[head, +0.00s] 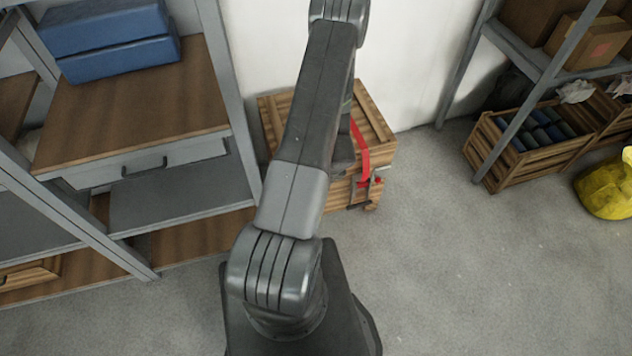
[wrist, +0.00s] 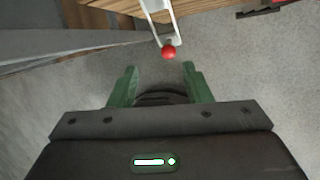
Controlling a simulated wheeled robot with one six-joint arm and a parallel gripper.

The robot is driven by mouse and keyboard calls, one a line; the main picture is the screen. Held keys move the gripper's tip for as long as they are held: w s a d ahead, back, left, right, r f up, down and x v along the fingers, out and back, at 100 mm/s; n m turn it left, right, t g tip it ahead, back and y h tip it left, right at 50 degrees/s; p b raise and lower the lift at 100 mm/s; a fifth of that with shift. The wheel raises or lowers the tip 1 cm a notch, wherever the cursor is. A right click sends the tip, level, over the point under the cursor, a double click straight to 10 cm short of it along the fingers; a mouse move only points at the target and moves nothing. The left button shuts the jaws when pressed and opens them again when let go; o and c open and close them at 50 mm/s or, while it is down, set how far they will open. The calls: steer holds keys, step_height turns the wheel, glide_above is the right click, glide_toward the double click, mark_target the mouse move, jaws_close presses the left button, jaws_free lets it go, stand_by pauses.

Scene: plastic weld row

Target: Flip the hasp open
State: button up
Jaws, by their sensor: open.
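The hasp (wrist: 158,18) is a pale metal loop with a red ball knob (wrist: 168,52) at its end, at the top of the wrist view. It extends from the wooden chest (wrist: 190,8). The chest (head: 375,125) also shows in the head view, partly hidden behind my arm. My gripper (wrist: 159,78) has two green fingers, spread apart and empty. The knob appears just past the fingertips, roughly between them, and no contact shows. In the head view my arm hides the gripper and the hasp cannot be made out clearly.
A red strap (head: 361,148) hangs down the chest's front near dark fittings. A shelf unit with a wooden top (head: 130,105) and blue boxes (head: 110,35) stands at left. A crate of rolls (head: 520,150) and a yellow bag (head: 608,190) are at right. The floor (head: 450,270) between is clear.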

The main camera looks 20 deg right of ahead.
steer(key=v, duration=0.9)
steer(key=shift+r+p, duration=0.3)
steer(key=shift+r, duration=0.05)
